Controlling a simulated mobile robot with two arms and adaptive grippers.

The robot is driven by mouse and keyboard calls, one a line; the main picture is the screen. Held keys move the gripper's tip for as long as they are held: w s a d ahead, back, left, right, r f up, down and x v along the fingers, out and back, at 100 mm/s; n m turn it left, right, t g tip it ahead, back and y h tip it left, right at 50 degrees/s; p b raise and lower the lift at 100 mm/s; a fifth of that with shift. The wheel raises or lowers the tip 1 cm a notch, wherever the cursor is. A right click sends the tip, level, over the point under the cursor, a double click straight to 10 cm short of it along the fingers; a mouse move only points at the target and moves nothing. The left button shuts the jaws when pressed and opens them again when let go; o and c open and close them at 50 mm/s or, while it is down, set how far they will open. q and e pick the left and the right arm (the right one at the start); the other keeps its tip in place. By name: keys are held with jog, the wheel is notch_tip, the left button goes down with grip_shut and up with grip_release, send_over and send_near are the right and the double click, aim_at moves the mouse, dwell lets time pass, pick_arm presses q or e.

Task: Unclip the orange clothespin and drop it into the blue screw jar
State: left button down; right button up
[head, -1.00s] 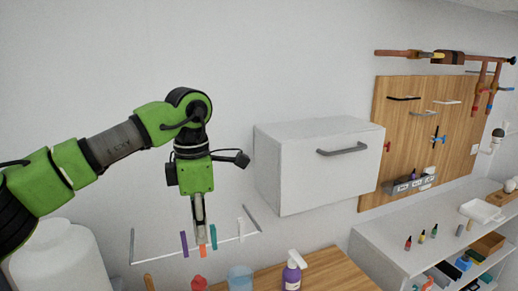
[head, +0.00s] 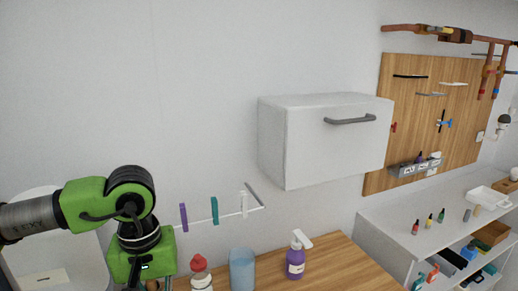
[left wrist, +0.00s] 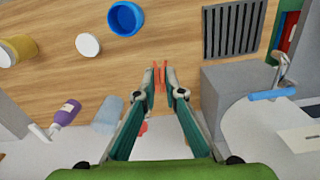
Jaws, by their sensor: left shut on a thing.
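My left gripper (left wrist: 160,80) is shut on the orange clothespin (left wrist: 160,76), which shows between its fingertips in the left wrist view. In the head view its arm is low at the left and the fingertips are out of frame. The blue screw jar (left wrist: 125,18) stands open on the wooden table at the top of the left wrist view, up and left of the fingertips. The line (head: 228,216) holds a purple clothespin (head: 183,217), a teal one (head: 214,211) and a white one (head: 244,204). My right gripper is not in view.
The wooden table (head: 330,262) also holds a purple spray bottle (head: 295,262), a translucent blue cup (head: 242,270) and a red-capped bottle (head: 199,265). A yellow jar (left wrist: 20,47), a white disc (left wrist: 88,44), a slotted dark rack (left wrist: 234,30) and a tap (left wrist: 280,75) show too.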

pick_arm(q)
jog(key=s+d+f+n+h+p, duration=0.1)
jog(key=s+d+f+p, duration=0.1)
jog(key=d+f, duration=0.3)
jog(key=shift+s+d+f+t+h, duration=0.15)
jog(key=shift+s+d+t+h, duration=0.3)
jog(key=shift+d, duration=1.3)
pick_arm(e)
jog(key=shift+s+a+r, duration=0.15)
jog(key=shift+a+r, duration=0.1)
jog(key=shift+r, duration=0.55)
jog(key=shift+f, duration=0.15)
pick_arm(q)
notch_tip(320, 180, down, 7)
jog(key=b, duration=1)
jog(key=shift+b, duration=0.3)
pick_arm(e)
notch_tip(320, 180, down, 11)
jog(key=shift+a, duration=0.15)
